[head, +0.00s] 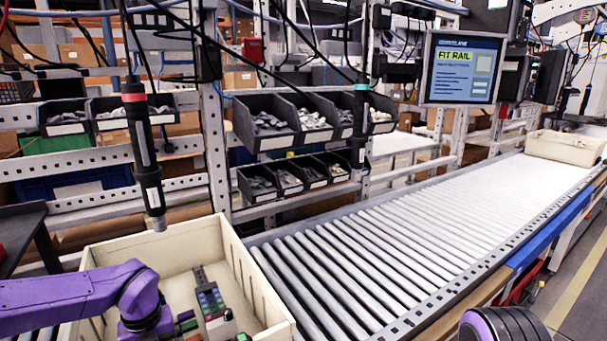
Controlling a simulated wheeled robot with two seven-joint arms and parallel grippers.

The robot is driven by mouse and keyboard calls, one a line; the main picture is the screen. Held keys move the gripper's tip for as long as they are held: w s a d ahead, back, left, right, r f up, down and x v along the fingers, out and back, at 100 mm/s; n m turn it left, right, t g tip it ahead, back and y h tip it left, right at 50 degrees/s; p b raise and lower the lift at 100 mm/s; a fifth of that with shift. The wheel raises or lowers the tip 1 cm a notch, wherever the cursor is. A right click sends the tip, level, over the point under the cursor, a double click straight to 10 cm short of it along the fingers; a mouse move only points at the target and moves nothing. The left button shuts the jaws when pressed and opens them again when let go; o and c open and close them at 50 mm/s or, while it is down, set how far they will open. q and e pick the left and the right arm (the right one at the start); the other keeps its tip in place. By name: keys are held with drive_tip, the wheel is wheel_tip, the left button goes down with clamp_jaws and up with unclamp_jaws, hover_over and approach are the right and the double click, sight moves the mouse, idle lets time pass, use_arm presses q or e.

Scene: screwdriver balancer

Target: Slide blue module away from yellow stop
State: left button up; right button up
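A dark rail with a row of small modules (213,308) lies in the cream bin at lower left. The modules include green, bluish and red ones, too small to tell apart surely. I cannot single out the blue module or a yellow stop. My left arm comes in from the left over the bin. Its wrist and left gripper (145,322) are beside the rail, on its left, at the bottom edge. The fingertips are hidden or cut off, so opening and contact cannot be told. Only a purple and black part of my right arm shows at lower right; its gripper is out of view.
The cream bin's (262,287) walls surround the rail. A black screwdriver (143,150) with a red band hangs above the bin, another (360,125) with a teal band farther right. A roller conveyor (400,240) runs to the back right, clear up to a far cream bin (565,147).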

use_arm(q)
drive_tip(key=shift+s+d+p, duration=0.2)
drive_tip(key=shift+s+d, duration=0.1)
drive_tip(key=shift+s, duration=0.2)
drive_tip(key=shift+s+d+p, duration=0.2)
drive_tip(key=shift+s+d, duration=0.05)
drive_tip(key=shift+s, duration=0.2)
idle(2.0)
drive_tip(key=o, duration=0.7)
drive_tip(key=shift+o, duration=0.2)
drive_tip(key=shift+w, duration=0.1)
drive_tip(key=shift+r, duration=0.1)
drive_tip(key=shift+r+p, duration=0.95)
drive_tip(key=shift+p, duration=0.1)
